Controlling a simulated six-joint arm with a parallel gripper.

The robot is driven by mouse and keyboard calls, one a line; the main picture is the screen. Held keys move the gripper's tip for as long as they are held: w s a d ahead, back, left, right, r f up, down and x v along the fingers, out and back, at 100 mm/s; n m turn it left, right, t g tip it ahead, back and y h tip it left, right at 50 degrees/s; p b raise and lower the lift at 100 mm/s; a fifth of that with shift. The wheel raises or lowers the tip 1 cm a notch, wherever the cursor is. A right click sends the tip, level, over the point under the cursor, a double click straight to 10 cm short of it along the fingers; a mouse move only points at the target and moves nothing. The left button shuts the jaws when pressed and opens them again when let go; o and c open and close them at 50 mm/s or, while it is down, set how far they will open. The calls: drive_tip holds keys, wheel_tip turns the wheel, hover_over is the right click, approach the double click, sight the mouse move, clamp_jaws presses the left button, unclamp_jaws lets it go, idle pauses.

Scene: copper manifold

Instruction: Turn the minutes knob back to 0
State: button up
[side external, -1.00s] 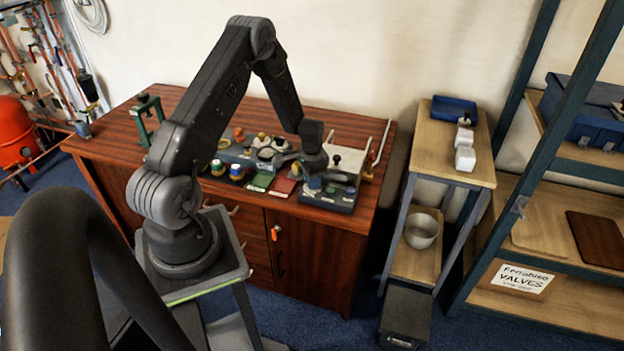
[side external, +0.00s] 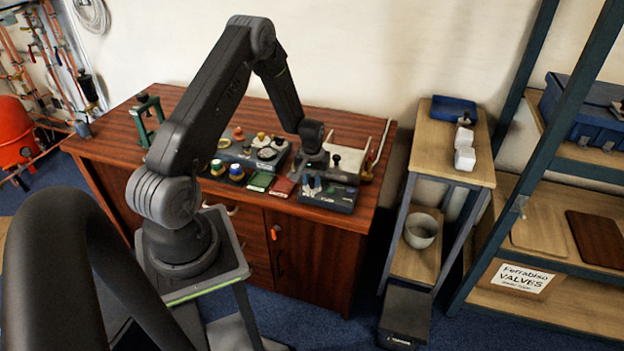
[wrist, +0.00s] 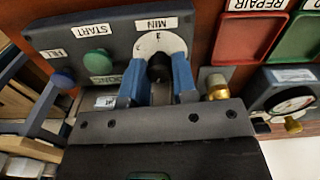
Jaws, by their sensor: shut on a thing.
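The minutes knob (wrist: 159,66) is black and sits at the centre of a white dial with marks, under a "MIN" label (wrist: 156,24), in the wrist view. The dial is on a dark control box (wrist: 72,37), which also shows in the side view (side external: 341,202) near the front right of the bench. My gripper (wrist: 158,72) has its two blue fingers on either side of the knob and is shut on it. In the side view, my gripper (side external: 311,184) is over the box. The fingers and knob hide part of the dial, so its setting cannot be read.
Close by are a brass fitting (wrist: 216,87), a round gauge (wrist: 292,101), a red REPAIR tray (wrist: 250,38) and a green tray (wrist: 296,38).

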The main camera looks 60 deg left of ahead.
sight(313, 180)
drive_tip(key=n, duration=0.5)
drive_tip(key=shift+w, duration=0.1)
drive_tip(key=shift+n, duration=0.4)
drive_tip(key=o, duration=0.9)
drive_tip(key=shift+o, duration=0.2)
wheel_tip(313, 180, up, 14)
idle(0.4)
